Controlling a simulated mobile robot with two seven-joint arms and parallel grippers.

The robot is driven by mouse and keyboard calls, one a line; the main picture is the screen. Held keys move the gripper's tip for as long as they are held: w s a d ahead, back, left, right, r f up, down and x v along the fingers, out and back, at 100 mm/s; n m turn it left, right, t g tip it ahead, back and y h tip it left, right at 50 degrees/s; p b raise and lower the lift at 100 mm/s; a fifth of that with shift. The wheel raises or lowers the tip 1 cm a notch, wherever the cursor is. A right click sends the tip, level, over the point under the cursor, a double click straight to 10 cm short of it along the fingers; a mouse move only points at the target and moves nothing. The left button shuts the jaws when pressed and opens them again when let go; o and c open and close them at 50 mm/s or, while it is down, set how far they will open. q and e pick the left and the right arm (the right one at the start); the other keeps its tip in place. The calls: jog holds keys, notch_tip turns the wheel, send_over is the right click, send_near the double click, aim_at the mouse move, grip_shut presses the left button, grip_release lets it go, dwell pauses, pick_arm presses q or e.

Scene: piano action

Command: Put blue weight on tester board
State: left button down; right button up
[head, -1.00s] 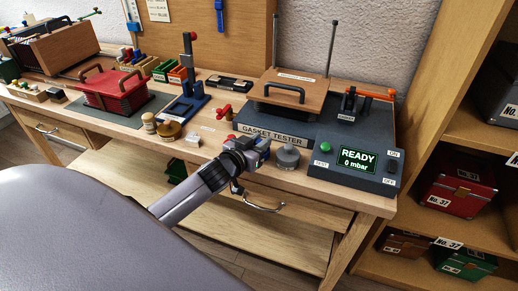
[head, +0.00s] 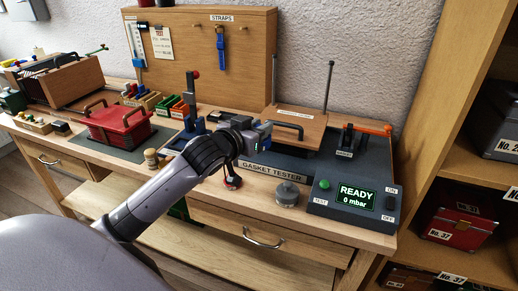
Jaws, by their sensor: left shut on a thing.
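My left gripper (head: 264,134) is shut at the left end of the tester board, close to the board's dark handle. A small blue part shows at its jaws, which fits the blue weight (head: 262,127), but most of it is hidden by the gripper. I cannot tell whether it touches the board. The tester board (head: 312,122) is a wooden plate with a black handle and a label, on the grey gasket tester (head: 272,172). My right gripper is out of view.
A grey knobbed weight (head: 287,194) stands before the tester. The control panel (head: 352,205) reads READY, 0 mbar. Two upright rods (head: 329,85) rise behind the board.

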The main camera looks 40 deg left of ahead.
pick_arm(q)
notch_tip(320, 180, up, 3)
jog(key=shift+f, duration=0.15)
jog(key=shift+s+d, duration=0.15)
jog(key=shift+d, duration=0.15)
jog(key=s+d+f, duration=0.8)
jog(key=s+d, duration=0.4)
jog(key=s, duration=0.1)
jog(key=shift+d+f+m+h, duration=0.3)
jog(key=shift+f, duration=0.1)
